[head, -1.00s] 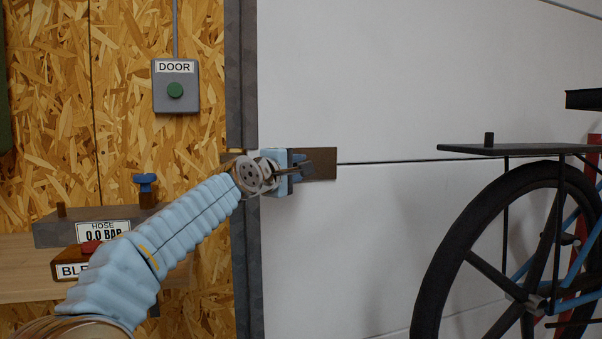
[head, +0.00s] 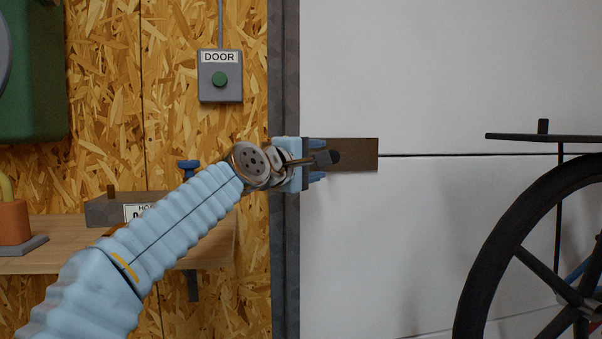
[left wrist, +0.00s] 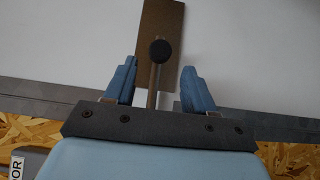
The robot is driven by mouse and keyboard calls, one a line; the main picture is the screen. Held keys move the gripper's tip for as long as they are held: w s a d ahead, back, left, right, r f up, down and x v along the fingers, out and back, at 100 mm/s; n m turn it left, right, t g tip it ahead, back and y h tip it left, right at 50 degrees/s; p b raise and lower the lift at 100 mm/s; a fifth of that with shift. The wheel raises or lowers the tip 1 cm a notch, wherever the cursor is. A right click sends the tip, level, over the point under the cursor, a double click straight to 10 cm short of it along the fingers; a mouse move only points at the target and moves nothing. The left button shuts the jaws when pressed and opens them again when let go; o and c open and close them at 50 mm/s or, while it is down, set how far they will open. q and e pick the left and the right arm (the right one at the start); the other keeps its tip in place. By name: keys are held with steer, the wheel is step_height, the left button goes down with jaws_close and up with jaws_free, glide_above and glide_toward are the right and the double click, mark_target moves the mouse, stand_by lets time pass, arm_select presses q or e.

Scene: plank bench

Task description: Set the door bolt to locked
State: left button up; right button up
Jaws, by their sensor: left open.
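The door bolt has a brown plate (head: 360,154) on the white door and a dark round knob (head: 334,157). In the left wrist view the knob (left wrist: 160,51) stands on a thin rod in front of the plate (left wrist: 160,20). My left gripper (head: 320,159) is open at the bolt. In the left wrist view its two blue fingers (left wrist: 159,72) stand either side of the rod and knob, with gaps on both sides. The plate's left end is hidden behind the gripper in the head view. My right gripper is not in view.
A grey door frame post (head: 284,240) runs up left of the bolt. A DOOR button box (head: 220,80) hangs on the chipboard wall. A shelf (head: 60,261) is below my left arm. A bicycle wheel (head: 490,270) stands at right. White door surface around the bolt is clear.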

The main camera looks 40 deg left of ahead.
arm_select(q)
steer(key=s, duration=0.5)
steer(key=shift+s+d+b, duration=0.2)
steer(key=shift+s+b, duration=0.05)
steer(key=shift+b, duration=0.05)
